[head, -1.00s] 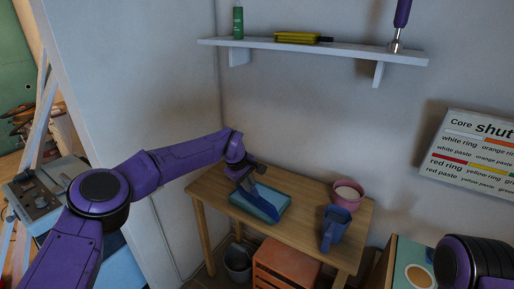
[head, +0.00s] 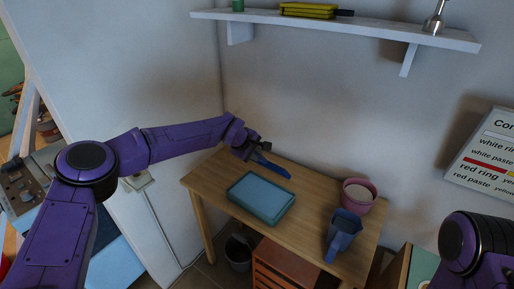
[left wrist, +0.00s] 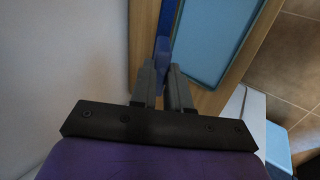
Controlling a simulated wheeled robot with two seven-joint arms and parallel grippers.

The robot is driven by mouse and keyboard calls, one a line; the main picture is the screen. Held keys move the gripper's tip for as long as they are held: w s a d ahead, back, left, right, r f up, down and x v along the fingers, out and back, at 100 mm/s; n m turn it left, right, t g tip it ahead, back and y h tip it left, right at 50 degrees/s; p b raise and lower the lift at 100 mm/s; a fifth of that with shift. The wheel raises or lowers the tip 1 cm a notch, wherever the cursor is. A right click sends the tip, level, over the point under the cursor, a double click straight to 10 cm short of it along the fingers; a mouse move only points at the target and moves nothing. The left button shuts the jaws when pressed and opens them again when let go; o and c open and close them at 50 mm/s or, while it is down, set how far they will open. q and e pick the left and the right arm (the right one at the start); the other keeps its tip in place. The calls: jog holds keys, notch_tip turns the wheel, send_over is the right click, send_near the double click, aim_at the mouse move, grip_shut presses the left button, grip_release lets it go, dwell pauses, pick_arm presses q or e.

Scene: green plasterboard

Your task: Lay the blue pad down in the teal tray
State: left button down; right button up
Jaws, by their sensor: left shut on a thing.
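The teal tray (head: 236,204) lies flat on the wooden table, with a light blue inside; it also shows in the left wrist view (left wrist: 238,62). My left gripper (head: 257,151) is beyond the tray's back edge and is shut on the blue pad (head: 273,168). The pad is a narrow dark blue shape seen nearly edge-on, tilted and outside the tray. In the left wrist view the pad (left wrist: 163,48) shows between my fingertips (left wrist: 163,72), beside the tray. Whether the pad touches the table cannot be told. My right gripper is out of view.
A pink pot (head: 357,195) and a blue jug (head: 342,235) stand on the right of the table (head: 305,212). The wall is close behind the table. A shelf (head: 340,28) hangs above. A bucket (head: 238,254) and an orange crate (head: 283,272) are below.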

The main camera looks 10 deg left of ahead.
pick_arm(q)
jog(key=s+a+f+t+h+b, duration=0.1)
jog(key=s+f+t+b, duration=0.2)
jog(key=f+b, duration=0.7)
jog(key=shift+s+a+f+h, duration=0.2)
jog(key=shift+a+f+h, duration=0.15)
jog(key=shift+f, duration=2.6)
jog(key=c, duration=1)
grip_release()
jog(key=shift+s, duration=0.1)
jog(key=shift+s+a+r+b, duration=0.2)
jog(key=shift+b, duration=0.1)
jog(key=v, duration=0.9)
jog(key=shift+s+r+b, duration=0.15)
jog(key=shift+s+b, duration=0.15)
jog(key=shift+s, duration=0.15)
